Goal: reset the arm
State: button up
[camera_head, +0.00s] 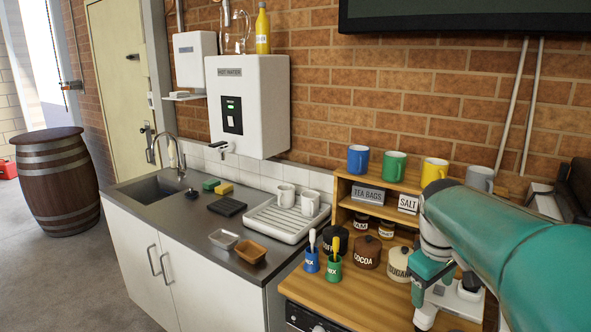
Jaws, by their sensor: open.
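My arm, teal and white, reaches in from the right edge of the head view and folds down over the wooden counter (340,296). My gripper (446,302) is at its lower end, low over the right part of the counter. It is open, and I see nothing held in it. The large teal link hides part of the counter and the shelf's right end. The sugar canister (398,265) stands just left of the gripper; whether they touch is unclear.
A wooden shelf (343,187) carries blue, green, yellow and grey mugs. Cocoa (367,252) and coffee canisters and blue and green pots (334,270) stand in front. The sink counter (195,222) with a drying rack (272,222) is left. Floor is free at lower left.

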jog(key=s+a+f+m+t+y, duration=0.1)
jog(key=s+a+m+t, duration=0.1)
jog(key=s+a, duration=0.3)
jog(key=s+a+f+m+t, duration=0.1)
jog(key=s+a+m, duration=0.2)
jog(key=s, duration=0.9)
jog(key=a, duration=0.3)
jog(key=shift+s+a+f+t+y, duration=0.2)
jog(key=shift+s+f+t+y, duration=0.1)
jog(key=shift+f+t+y, duration=0.1)
jog(key=shift+d, duration=0.1)
